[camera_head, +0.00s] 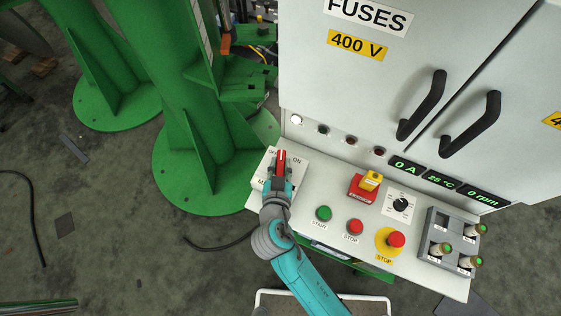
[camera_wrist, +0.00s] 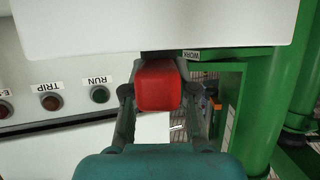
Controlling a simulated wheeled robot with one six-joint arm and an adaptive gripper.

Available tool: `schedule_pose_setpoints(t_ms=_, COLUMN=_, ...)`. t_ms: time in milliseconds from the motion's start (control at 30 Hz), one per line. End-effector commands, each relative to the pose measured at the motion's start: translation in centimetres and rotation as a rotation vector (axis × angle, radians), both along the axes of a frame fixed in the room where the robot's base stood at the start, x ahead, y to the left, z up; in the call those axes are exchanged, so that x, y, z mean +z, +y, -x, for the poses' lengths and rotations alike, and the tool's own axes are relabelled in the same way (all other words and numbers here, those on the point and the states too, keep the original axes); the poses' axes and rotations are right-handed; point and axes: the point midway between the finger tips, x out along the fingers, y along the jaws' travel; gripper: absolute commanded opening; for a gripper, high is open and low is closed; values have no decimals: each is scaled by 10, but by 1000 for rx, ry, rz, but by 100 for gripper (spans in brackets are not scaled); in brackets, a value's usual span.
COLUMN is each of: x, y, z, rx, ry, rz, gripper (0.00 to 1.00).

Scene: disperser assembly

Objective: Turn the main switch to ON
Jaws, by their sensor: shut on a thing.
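The main switch is a white plate (camera_head: 259,181) at the left end of the sloping panel, with OFF and ON labels at its top. Its red handle (camera_head: 282,155) points up the panel, between the two labels. My gripper (camera_head: 279,163) is shut on the red handle. In the wrist view the handle's red end (camera_wrist: 158,85) sits between my two fingers (camera_wrist: 158,98), one on each side. My gripper hides the lower part of the handle and some of the plate's lettering.
Right of the switch are a green START button (camera_head: 323,213), a red STOP button (camera_head: 355,227), a red-and-yellow switch (camera_head: 364,186), an emergency stop (camera_head: 396,240) and a black dial (camera_head: 400,204). The cabinet (camera_head: 345,90) rises behind. A green column (camera_head: 195,125) stands close at left.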

Motion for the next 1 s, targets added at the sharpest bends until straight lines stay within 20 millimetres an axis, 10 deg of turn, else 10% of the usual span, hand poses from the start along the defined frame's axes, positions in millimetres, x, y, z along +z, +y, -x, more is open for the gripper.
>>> schedule_pose_setpoints(t_ms=1000, x=-3, y=1, z=0, rx=-363, ry=6, rz=-1, gripper=0)
